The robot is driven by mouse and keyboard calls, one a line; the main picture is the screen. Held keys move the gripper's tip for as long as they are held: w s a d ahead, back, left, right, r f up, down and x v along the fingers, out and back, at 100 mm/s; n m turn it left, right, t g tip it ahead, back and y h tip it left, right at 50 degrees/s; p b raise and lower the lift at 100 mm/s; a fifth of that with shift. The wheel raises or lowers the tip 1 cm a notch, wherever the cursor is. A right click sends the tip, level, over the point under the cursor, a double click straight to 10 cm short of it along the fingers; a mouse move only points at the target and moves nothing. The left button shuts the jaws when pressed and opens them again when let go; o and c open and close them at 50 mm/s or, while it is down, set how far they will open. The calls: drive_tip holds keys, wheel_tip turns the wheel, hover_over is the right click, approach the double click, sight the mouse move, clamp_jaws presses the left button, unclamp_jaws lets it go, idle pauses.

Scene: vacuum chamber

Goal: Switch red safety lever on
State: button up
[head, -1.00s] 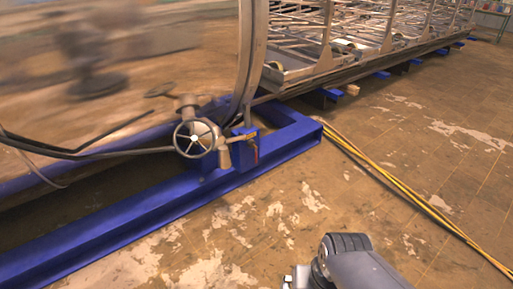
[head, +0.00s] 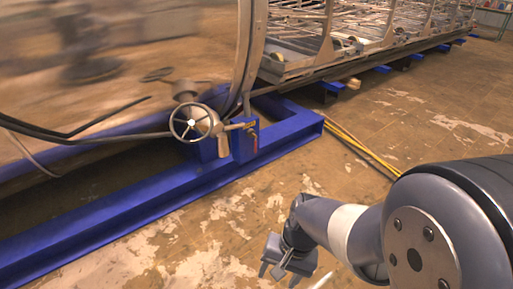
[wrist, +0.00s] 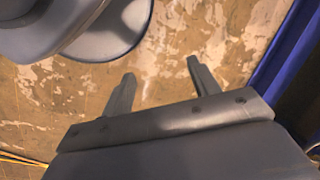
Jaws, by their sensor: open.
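A small blue box (head: 242,146) stands on the blue steel frame, right of a spoked handwheel (head: 191,122). A small reddish part (head: 254,141) shows on the box's right side; it may be the safety lever, but it is too small to make out its position. A brass-coloured handle (head: 240,126) lies across the top of the box. My gripper (head: 278,273) is open and empty, low in front of the frame and well apart from the box. In the wrist view its two fingers (wrist: 161,70) are spread over bare floor, and no lever shows there.
The blue frame (head: 120,206) runs along the left and shows at the right of the wrist view (wrist: 287,45). Yellow hoses (head: 362,151) lie on the floor to its right. A metal rack (head: 350,45) stands behind. Floor between gripper and frame is clear.

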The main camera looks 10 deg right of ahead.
drive_tip(key=w+a+f+m+y+b, duration=0.1)
drive_tip(key=w+f+b, duration=0.1)
drive_tip(key=f, duration=0.3)
drive_tip(key=w+a+f+m+g+b, duration=0.1)
drive_tip(key=w+f+b, duration=0.1)
drive_tip(key=f+b, duration=0.2)
drive_tip(key=w+a+f+m+g+y+b, duration=0.1)
drive_tip(key=w+f+m+b, duration=0.1)
drive_tip(key=f, duration=0.6)
drive_tip(key=shift+w+a+y+b, duration=0.15)
drive_tip(key=shift+a+y+b, duration=0.15)
drive_tip(key=shift+b, duration=0.25)
drive_tip(key=c, duration=0.6)
drive_tip(key=w+a+f+m+y+b, duration=0.1)
drive_tip(key=f+b, duration=0.2)
drive_tip(key=f, duration=0.3)
drive_tip(key=w+a+f+m+y+b, duration=0.1)
drive_tip(key=w+f+m+b, duration=0.1)
drive_tip(key=f, duration=0.4)
drive_tip(key=w+a+f+m+b, duration=0.1)
drive_tip(key=w+f+m+b, duration=0.1)
drive_tip(key=f, duration=0.3)
drive_tip(key=shift+a+f+g+y+b, duration=0.3)
drive_tip(key=shift+f+y+b, duration=0.1)
drive_tip(key=shift+b, duration=0.45)
clamp_jaws()
